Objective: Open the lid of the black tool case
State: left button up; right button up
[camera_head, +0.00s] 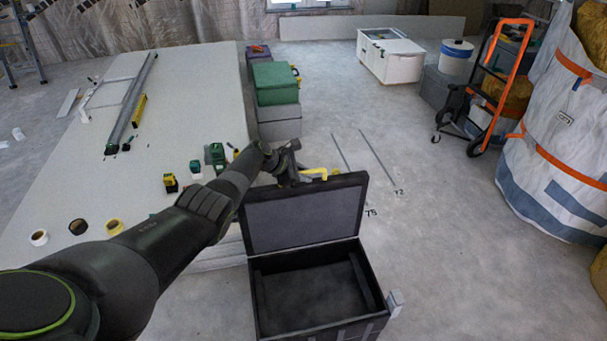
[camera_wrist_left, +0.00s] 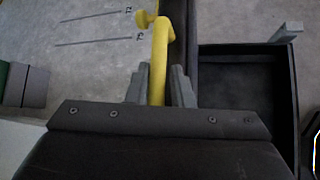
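The black tool case (camera_head: 310,290) stands on the floor at the bottom centre of the head view, and its empty dark inside shows. Its lid (camera_head: 305,215) stands raised, roughly upright, at the far side. A yellow handle (camera_head: 318,172) is at the lid's top edge. My left gripper (camera_head: 290,172) is at this handle. In the left wrist view, its two grey fingers lie on either side of the yellow handle (camera_wrist_left: 159,60) and appear closed on it. The open case (camera_wrist_left: 245,95) shows to the right there. My right gripper is not in view.
A long pale table (camera_head: 165,100) with small tools and tape rolls is on the left. Green and grey boxes (camera_head: 275,85) stand behind the case. A hand truck (camera_head: 490,85) and a large white bag (camera_head: 560,140) are at right. Floor right of the case is clear.

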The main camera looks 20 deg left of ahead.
pick_arm(q)
jog(key=shift+o, duration=1.4)
jog(key=shift+s+a+r+p, duration=0.3)
jog(key=shift+r+p, duration=0.25)
jog(key=shift+p, duration=0.15)
jog(key=p+v, duration=0.3)
jog(key=v, duration=0.1)
jog(key=shift+s+r, duration=0.15)
jog(key=p+v, duration=0.2)
jog(key=v, duration=0.9)
jog(key=shift+s+a+p, duration=0.2)
jog(key=shift+a+p, duration=0.05)
jog(key=shift+p, duration=0.05)
jog(key=shift+r, duration=0.1)
